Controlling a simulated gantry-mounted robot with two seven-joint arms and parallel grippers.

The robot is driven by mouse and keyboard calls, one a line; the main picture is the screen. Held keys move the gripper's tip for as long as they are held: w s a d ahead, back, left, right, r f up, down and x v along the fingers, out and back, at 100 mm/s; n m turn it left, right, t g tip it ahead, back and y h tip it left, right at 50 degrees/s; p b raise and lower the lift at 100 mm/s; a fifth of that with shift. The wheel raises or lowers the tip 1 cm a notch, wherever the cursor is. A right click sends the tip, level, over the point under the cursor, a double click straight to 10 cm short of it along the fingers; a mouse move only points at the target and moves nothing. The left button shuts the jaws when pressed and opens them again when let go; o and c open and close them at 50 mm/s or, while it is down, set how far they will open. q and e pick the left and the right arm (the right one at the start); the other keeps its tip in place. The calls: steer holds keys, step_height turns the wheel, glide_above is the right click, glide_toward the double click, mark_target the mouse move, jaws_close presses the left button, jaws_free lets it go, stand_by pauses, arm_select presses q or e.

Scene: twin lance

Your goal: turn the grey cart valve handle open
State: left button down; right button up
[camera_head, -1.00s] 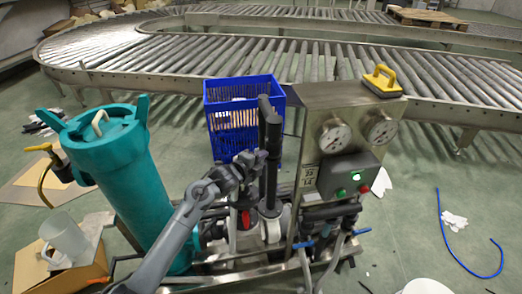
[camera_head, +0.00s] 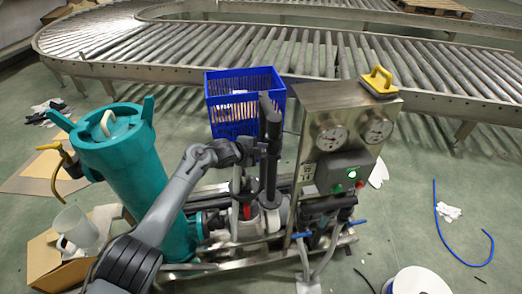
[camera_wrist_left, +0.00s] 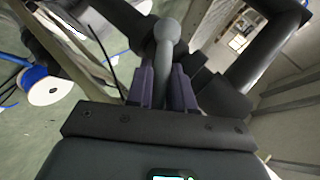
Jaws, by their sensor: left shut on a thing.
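My left gripper (camera_head: 250,152) is at the cart, beside the dark upright pipes (camera_head: 270,155). In the left wrist view, its purple fingers (camera_wrist_left: 162,86) are closed on the grey valve handle (camera_wrist_left: 166,42), a bar with a rounded end that sticks out past the fingertips. In the head view the handle is hidden by the gripper or too small to make out. A red part (camera_head: 247,211) shows lower on the cart, below the gripper. My right gripper is not in view.
A teal filter vessel (camera_head: 140,165) stands left of the pipes. The gauge panel (camera_head: 322,180) rises close on the right. A blue crate (camera_head: 238,116) is behind. A white spool (camera_head: 415,282) and blue hose (camera_head: 440,222) lie on the floor to the right.

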arm_select(q)
steer(key=c, duration=1.1)
jaws_free()
steer(key=shift+s+f, duration=0.1)
steer(key=shift+f, duration=0.05)
